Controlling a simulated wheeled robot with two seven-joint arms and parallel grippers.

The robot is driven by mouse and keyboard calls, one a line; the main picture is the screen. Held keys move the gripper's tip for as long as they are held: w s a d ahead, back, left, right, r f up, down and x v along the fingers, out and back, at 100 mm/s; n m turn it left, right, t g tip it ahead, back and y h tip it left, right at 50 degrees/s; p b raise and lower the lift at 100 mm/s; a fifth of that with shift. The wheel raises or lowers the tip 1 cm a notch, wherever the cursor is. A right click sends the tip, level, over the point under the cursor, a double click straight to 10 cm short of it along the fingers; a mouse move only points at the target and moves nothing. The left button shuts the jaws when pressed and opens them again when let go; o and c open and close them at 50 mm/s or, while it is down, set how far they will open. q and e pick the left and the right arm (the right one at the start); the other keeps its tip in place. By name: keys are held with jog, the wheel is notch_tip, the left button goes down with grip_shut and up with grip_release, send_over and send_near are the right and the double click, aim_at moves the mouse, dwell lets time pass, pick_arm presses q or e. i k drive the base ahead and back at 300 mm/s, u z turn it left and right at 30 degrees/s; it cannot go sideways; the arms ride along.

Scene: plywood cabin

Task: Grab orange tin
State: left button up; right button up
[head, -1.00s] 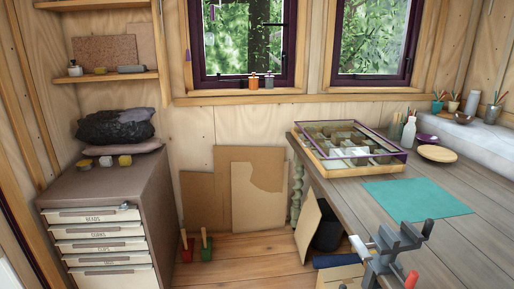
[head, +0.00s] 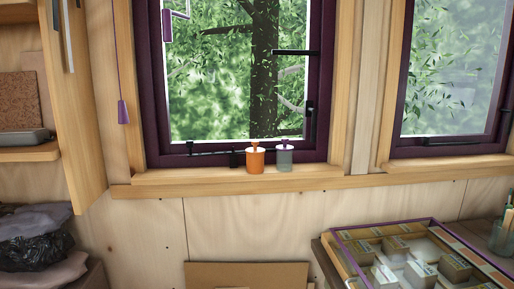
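The orange tin (head: 255,161) stands upright on the wooden window sill in the head view, below the purple-framed window. It has a small orange knob or lid on top. A grey tin (head: 285,160) with a purple top stands just to its right, with a narrow gap between them. Neither of my grippers shows in the head view, so their state is hidden.
The window sill (head: 330,176) is otherwise mostly clear. A glass-topped display box (head: 436,228) sits on the bench at lower right. Shelves and dark bags (head: 38,245) are at left.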

aim_at(255, 155)
jog(key=i, duration=0.95)
jog(key=u, duration=0.6)
